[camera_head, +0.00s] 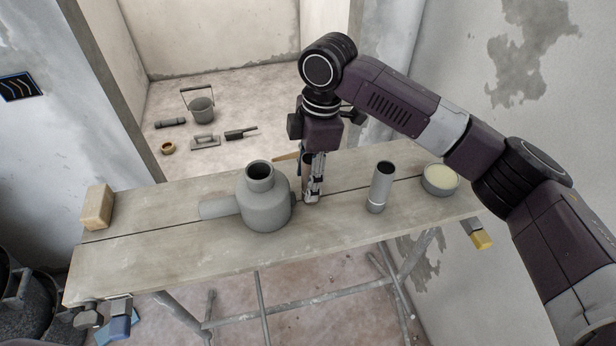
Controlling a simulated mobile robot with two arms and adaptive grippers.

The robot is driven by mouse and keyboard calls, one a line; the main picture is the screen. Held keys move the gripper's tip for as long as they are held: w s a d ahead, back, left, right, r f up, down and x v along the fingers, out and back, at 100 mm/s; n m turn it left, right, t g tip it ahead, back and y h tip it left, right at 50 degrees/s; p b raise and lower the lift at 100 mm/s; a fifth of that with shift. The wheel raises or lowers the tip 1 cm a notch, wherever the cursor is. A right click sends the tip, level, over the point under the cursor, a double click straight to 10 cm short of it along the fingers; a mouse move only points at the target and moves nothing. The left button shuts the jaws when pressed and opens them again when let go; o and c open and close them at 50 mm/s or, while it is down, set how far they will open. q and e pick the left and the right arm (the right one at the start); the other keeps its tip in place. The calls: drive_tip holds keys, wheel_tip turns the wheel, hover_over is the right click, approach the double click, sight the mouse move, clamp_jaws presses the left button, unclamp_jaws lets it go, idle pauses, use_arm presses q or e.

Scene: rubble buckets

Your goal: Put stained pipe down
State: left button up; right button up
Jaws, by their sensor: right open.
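My right gripper (314,188) points straight down at the wooden table, just right of the grey round vessel, and is open. A dark, brownish upright pipe (305,166) shows partly at its fingers; the fingers hide most of it, and I cannot tell whether they touch it. It seems to stand on the table (170,250). A plain grey pipe (381,186) stands upright farther right, apart from the gripper. My left gripper is out of view.
The grey vessel (264,202) with a side spout stands close left of the gripper. A tan block (97,207) lies at the left end and a round tin (440,182) at the right end. A bucket (201,109) and tools lie on the floor behind. The table's left half is mostly clear.

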drive_tip(key=r+b, duration=0.1)
drive_tip(key=r, duration=0.2)
drive_tip(key=r+b, duration=0.1)
drive_tip(key=r, duration=0.3)
drive_tip(key=d+r+b, duration=0.1)
drive_tip(key=r, duration=0.2)
drive_tip(key=shift+w+d+r, duration=0.1)
drive_tip(key=shift+w+r, duration=0.15)
drive_tip(key=shift+r, duration=0.05)
drive_tip(key=shift+d+r, duration=0.1)
drive_tip(key=shift+r, duration=0.6)
